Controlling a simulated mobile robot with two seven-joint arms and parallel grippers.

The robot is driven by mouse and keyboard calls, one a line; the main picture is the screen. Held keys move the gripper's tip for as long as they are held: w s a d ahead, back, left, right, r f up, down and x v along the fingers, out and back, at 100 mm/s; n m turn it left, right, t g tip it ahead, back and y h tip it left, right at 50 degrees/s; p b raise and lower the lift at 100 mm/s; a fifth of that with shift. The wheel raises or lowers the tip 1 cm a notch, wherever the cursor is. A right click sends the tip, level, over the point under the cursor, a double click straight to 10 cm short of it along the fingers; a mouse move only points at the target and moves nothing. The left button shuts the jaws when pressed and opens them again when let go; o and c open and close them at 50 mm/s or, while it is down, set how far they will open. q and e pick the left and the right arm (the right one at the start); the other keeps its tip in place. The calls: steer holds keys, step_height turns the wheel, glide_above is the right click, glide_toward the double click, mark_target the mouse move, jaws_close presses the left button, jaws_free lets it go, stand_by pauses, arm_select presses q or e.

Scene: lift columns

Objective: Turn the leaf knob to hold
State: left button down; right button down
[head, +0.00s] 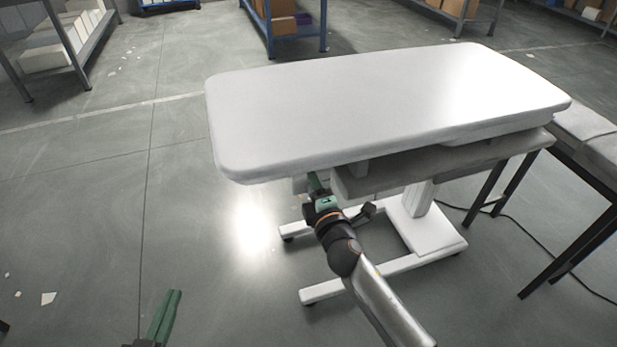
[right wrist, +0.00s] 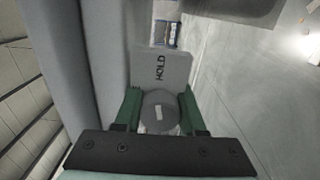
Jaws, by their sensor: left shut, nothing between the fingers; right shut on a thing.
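The leaf knob (right wrist: 157,105) is a round grey knob with a short pale mark on its face, in the right wrist view. It sits between the green fingers of my right gripper (right wrist: 158,94), which is shut on it. Behind it is a grey plate (right wrist: 165,65) with the word HOLD. I cannot tell exactly which way the mark points. In the head view my right gripper (head: 314,184) reaches under the near edge of the white table (head: 330,110), and the knob is hidden there. My left gripper (head: 172,305) is shut and empty at the bottom left.
The white table stands on a wheeled base (head: 425,225). A grey bench (head: 590,135) with dark legs is close on the right, with a cable on the floor. Shelving (head: 285,25) stands at the back. The floor on the left is mostly clear.

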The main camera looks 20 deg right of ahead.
arm_select(q)
steer(key=shift+r, duration=0.3)
arm_select(e)
steer(key=shift+m, duration=0.3)
steer(key=c, duration=0.5)
jaws_free()
steer(key=shift+c, duration=0.2)
arm_select(q)
steer(key=shift+w, duration=0.1)
arm_select(e)
steer(key=shift+o, duration=0.2)
steer(key=shift+r, duration=0.1)
